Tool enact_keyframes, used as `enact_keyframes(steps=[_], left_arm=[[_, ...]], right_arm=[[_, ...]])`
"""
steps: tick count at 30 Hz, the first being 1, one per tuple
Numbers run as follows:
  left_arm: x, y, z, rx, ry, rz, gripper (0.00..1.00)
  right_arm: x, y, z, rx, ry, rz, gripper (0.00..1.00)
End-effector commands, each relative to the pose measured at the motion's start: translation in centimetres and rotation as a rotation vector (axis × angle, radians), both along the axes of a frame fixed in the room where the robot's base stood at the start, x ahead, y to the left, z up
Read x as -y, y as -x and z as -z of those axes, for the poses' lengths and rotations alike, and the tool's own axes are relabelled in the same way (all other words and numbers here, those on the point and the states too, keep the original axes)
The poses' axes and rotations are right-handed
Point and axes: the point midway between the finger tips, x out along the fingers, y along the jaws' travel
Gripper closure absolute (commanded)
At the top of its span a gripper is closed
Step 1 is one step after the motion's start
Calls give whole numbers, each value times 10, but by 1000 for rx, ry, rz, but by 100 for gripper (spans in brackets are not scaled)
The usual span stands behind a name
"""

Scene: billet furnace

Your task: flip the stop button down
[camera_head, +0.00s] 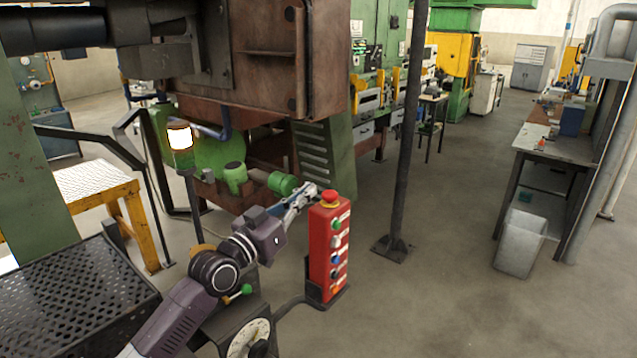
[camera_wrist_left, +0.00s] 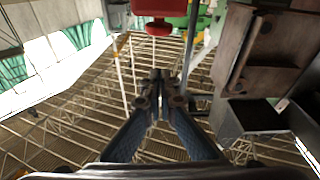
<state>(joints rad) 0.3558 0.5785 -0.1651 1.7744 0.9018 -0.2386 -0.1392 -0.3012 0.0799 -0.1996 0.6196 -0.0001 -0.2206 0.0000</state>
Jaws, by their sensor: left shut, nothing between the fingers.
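A red control box (camera_head: 325,255) stands upright on the floor in the middle of the head view. Its front carries a column of several coloured buttons. A red mushroom-shaped stop button (camera_head: 330,197) with a yellow collar sits on its top. My left gripper (camera_head: 311,190) is shut and empty, just left of the box's top and near the stop button. I cannot tell whether it touches. In the left wrist view the closed fingertips (camera_wrist_left: 162,77) point up the picture, below a red part (camera_wrist_left: 157,28) that looks like the stop button. My right gripper is not in view.
A lit lamp on a post (camera_head: 180,140) and a dial panel (camera_head: 250,335) are near my left arm. A dark pole (camera_head: 402,150) stands behind the box at right. Heavy green and rusty machinery (camera_head: 280,70) is behind. The floor right of the box is clear.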

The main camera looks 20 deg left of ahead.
Motion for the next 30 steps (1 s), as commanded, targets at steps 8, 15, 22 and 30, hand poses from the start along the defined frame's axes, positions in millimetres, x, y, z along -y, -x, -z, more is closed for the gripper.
enact_keyframes(steps=[8, 15, 22, 30], left_arm=[[-9, 26, 4, 3, -1, -1, 100], [-10, 29, 4, 3, -1, -1, 100], [-10, 29, 4, 4, 0, -1, 100], [-10, 29, 4, 3, 0, 0, 100]], right_arm=[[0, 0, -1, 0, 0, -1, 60], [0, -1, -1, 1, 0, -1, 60], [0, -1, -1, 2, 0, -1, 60], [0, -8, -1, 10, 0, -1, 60]])
